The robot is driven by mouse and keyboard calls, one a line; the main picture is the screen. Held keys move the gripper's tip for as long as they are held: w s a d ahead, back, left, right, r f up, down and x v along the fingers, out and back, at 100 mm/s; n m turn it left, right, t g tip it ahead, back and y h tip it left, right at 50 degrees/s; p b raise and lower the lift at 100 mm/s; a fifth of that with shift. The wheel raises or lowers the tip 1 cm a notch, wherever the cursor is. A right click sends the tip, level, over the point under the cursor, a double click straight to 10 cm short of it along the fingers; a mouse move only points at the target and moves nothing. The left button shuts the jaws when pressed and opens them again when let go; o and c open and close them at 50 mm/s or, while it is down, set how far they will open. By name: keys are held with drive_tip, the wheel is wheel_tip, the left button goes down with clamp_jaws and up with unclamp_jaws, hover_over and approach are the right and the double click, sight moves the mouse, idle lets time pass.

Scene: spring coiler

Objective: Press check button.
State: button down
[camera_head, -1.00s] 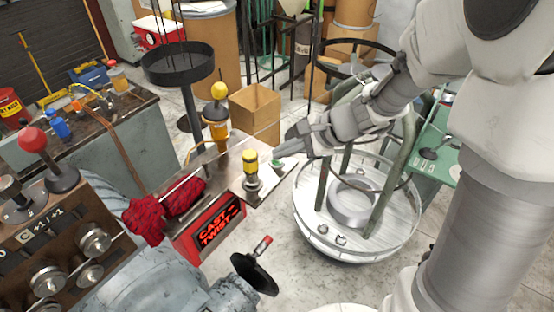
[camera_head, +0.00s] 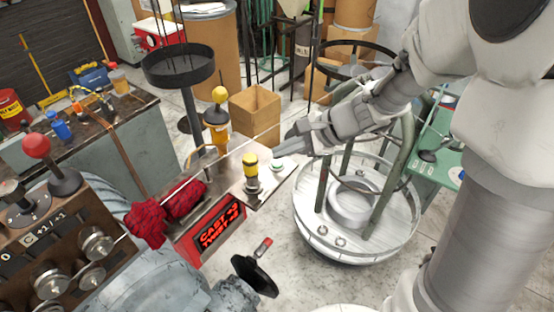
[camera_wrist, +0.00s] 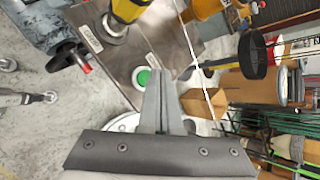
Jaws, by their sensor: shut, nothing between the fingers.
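A green button (camera_head: 277,166) in a pale ring sits on the metal panel (camera_head: 238,190), near its right corner. In the wrist view the button (camera_wrist: 142,78) shows just left of my fingertips, with a small label plate above it. I cannot tell which button "check" names, as the labels are not readable. My gripper (camera_head: 281,146) is shut and empty, its fingers close to the button. In the wrist view its fingertips (camera_wrist: 160,76) lie side by side. Whether they touch the button is not clear.
A yellow-topped knob (camera_head: 250,165) stands on the panel left of the button. A thin pale wire (camera_wrist: 198,66) passes close to my fingers. Red cloth (camera_head: 147,222) lies at the panel's left end. A round metal stand (camera_head: 312,232) is on the right.

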wheel_tip(320, 180, up, 5)
drive_tip(key=p, duration=0.3)
drive_tip(key=shift+p, duration=0.4)
idle(0.7)
drive_tip(key=s+d+r+n+h, duration=0.4)
drive_tip(key=s+n, duration=0.3)
drive_tip(key=s, duration=0.2)
drive_tip(key=s+d+r+n+t+h, duration=0.1)
drive_tip(key=s+d+r+n+h, duration=0.3)
drive_tip(key=s+d+n, duration=0.3)
drive_tip(key=shift+s+r, duration=0.9)
drive_tip(key=shift+s, duration=0.35)
